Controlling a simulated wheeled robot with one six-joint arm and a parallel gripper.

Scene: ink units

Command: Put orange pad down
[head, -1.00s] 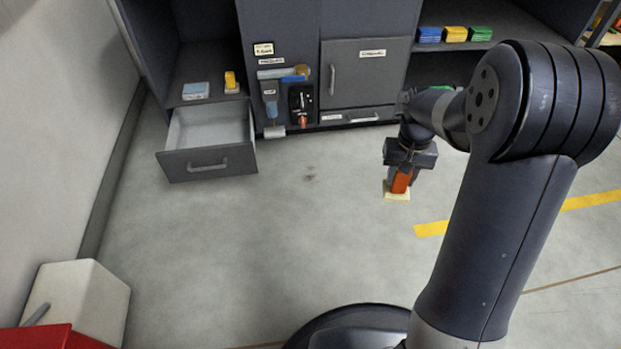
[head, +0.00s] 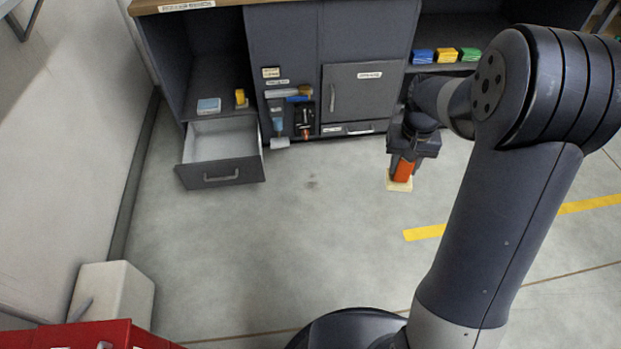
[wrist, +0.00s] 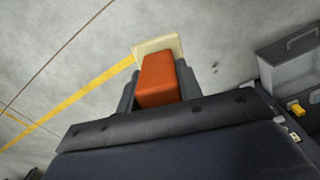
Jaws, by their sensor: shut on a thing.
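The orange pad (head: 403,170) is an orange block with a pale cream layer (head: 398,185) at its far end. My gripper (head: 404,163) is shut on the orange block and holds it at the right of the middle in the head view, with the cream end pointing down. In the wrist view the orange pad (wrist: 160,80) sits between the two dark fingers of my gripper (wrist: 158,92), and grey floor shows beyond it. I cannot tell whether the cream end touches the floor.
A dark cabinet (head: 290,40) stands at the back with an open, empty-looking drawer (head: 222,170). Blue, yellow and green stacks (head: 445,55) lie on its right shelf. A red box (head: 90,336) and a pale box (head: 115,292) stand at lower left. The middle floor is clear.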

